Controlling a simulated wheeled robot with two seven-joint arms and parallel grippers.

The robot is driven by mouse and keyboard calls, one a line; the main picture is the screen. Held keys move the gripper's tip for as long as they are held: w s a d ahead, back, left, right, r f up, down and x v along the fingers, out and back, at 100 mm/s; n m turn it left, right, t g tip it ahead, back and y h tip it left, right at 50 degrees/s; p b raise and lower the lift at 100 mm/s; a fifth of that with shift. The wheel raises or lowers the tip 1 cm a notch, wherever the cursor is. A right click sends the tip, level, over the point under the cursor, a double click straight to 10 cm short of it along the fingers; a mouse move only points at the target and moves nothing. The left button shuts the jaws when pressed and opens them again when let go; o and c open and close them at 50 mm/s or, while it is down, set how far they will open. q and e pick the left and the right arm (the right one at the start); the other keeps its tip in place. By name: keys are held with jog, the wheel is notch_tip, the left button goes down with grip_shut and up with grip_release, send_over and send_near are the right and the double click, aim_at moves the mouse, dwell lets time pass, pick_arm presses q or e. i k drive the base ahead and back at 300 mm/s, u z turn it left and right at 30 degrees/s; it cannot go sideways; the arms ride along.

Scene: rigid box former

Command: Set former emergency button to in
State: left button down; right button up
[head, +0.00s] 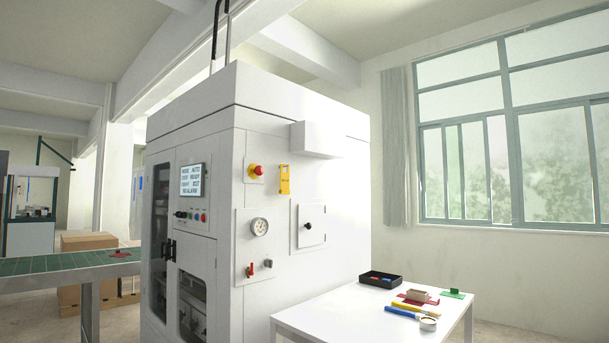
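The rigid box former is a large white cabinet machine (305,262) in the middle of the head view. Its emergency button (257,171) is a red mushroom head on a yellow base, on a plate high on the side panel facing right. Whether it is pressed in or out is too small to tell. A yellow tag-like part (284,179) sits just right of the button. Neither of my grippers is in view.
Below the button are a round gauge (259,227), a red valve handle (250,270) and a small hatch (311,225). A white table (340,316) with a black tray (381,279) and small items stands at front right. A green conveyor (60,264) is at left.

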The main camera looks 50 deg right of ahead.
aim_at(259, 170)
jog(key=z, duration=0.85)
jog(key=i, duration=1)
jog(key=z, duration=1.25)
